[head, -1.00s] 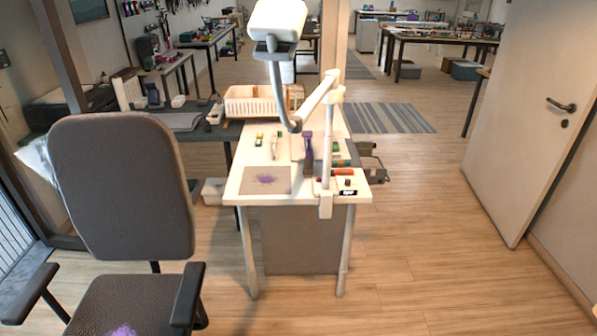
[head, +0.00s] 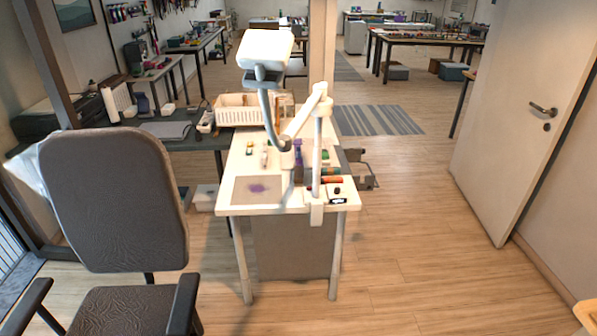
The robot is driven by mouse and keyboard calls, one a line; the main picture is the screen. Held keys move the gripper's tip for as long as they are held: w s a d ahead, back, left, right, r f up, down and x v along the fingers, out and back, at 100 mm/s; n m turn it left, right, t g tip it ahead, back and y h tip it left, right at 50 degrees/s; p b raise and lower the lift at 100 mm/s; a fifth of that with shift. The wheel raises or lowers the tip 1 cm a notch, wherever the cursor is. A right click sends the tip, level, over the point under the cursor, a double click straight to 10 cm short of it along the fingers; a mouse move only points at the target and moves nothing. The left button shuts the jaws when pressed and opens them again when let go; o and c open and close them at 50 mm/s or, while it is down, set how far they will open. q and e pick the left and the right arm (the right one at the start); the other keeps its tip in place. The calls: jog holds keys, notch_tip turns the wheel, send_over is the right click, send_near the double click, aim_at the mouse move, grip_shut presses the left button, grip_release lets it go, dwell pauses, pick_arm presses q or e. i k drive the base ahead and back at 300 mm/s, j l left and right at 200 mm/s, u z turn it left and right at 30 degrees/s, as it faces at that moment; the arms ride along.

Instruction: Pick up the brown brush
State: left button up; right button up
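I cannot make out a brown brush in the head view. A white work table (head: 229,206) stands in the middle with several small objects on it, most too small to name surely. A purple upright object (head: 298,160) stands near its middle, partly behind the lamp arm. A beige mat (head: 240,197) with a purple patch lies at the front left of the table. Red, green and dark items lie at the front right. Neither of my grippers is in view.
A white lamp (head: 265,49) is clamped to the table's front right. A dark office chair (head: 113,200) stands at the left front. A door (head: 505,120) stands at the right.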

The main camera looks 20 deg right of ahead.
aim_at(298, 170)
jog(key=i+l+u, duration=0.1)
jog(key=u, duration=0.3)
jog(key=l+u, duration=0.15)
jog(key=u, duration=0.3)
jog(key=i+l+u, duration=0.15)
jog(key=l+u, duration=0.25)
jog(key=l, duration=0.8)
jog(key=l+u, duration=0.4)
jog(key=l, duration=0.75)
